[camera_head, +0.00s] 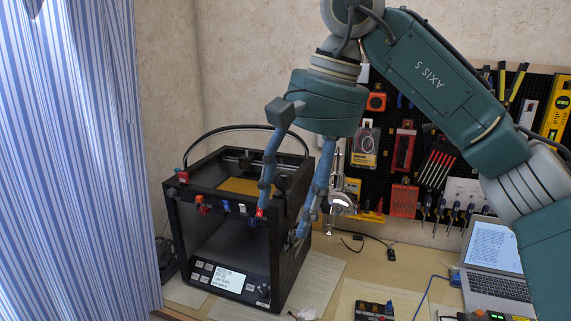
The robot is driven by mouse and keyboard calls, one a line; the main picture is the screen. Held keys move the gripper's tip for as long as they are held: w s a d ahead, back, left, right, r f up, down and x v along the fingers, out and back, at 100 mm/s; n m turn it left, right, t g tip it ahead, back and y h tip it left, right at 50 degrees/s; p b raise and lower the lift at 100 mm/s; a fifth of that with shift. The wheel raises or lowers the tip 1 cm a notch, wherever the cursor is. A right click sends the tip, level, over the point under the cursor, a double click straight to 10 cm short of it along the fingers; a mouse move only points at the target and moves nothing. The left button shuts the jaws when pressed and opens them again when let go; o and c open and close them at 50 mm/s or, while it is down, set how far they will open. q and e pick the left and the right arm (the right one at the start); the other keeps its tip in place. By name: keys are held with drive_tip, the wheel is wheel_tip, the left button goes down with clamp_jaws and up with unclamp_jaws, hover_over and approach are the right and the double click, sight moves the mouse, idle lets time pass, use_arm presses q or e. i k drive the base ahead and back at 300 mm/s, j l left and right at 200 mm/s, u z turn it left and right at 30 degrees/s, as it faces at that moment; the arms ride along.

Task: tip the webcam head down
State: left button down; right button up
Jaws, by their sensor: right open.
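My right gripper (279,226) reaches down from above on the teal arm, its two blue fingers spread apart. It is open, in front of the front right corner of the black 3D printer (189,229). I cannot pick out the webcam for certain. A small dark shape (283,182) at the printer's top right edge, between the fingers, may be it, but the fingers partly cover it and its tilt is unclear. Contact between fingers and this shape cannot be told. My left gripper is not in view.
The printer has a lit screen (229,279) and coloured clips on its front bar. A shiny metal object (341,200) is close right of the fingers. A pegboard (424,120) with tools is behind. A laptop (494,262) stands right. A striped curtain (75,160) hangs left.

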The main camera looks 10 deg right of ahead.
sight(283, 181)
drive_tip(key=i+l, duration=0.2)
drive_tip(key=i, duration=0.3)
drive_tip(key=i+l, duration=0.2)
drive_tip(key=i, duration=0.3)
